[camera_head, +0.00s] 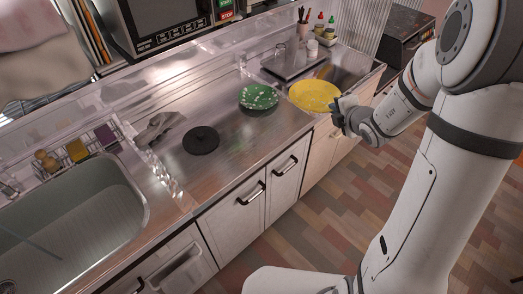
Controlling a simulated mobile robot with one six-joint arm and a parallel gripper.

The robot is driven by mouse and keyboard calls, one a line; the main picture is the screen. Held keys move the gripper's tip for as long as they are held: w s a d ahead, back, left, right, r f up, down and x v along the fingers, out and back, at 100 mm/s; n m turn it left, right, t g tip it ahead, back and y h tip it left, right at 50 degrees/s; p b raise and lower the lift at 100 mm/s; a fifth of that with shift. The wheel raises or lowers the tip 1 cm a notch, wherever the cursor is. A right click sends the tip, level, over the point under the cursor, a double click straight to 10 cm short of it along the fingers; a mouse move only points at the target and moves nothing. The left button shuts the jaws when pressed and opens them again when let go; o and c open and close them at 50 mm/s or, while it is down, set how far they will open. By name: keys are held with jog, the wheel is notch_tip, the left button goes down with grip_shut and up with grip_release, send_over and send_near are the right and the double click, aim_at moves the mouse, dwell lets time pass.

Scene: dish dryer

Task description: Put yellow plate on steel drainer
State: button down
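The yellow plate (312,95) is at the right end of the steel worktop, near its front edge. I cannot tell whether it rests on the surface or is held just above it. My gripper (339,108) is at the plate's right rim, and its dark fingertips meet or overlap the rim. Whether the fingers are closed on it is too small to tell. A ribbed steel surface (150,101), which looks like the drainer, lies between the sink and the green plate (259,97).
A black round lid (201,140) lies on the steel worktop, left of the green plate. The sink (75,215) is at lower left. Bottles (319,30) stand at the back right. A microwave (165,25) stands at the back.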

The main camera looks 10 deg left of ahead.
jog(key=s+a+f+n+g+y+b, duration=0.1)
jog(key=a+f+n+g+y+b, duration=0.15)
jog(key=a+f+b, duration=0.35)
jog(key=s+a+f+n+g+y+b, duration=0.1)
jog(key=a+f+n+y+b, duration=0.15)
jog(key=a, duration=0.45)
notch_tip(320, 180, down, 9)
jog(key=b, duration=0.3)
jog(key=shift+s+a+f+n, duration=0.2)
jog(key=shift+s+a+n, duration=0.15)
jog(key=shift+s+n, duration=0.05)
jog(key=shift+f, duration=0.25)
jog(key=c, duration=1.6)
grip_release()
jog(key=shift+r, duration=0.1)
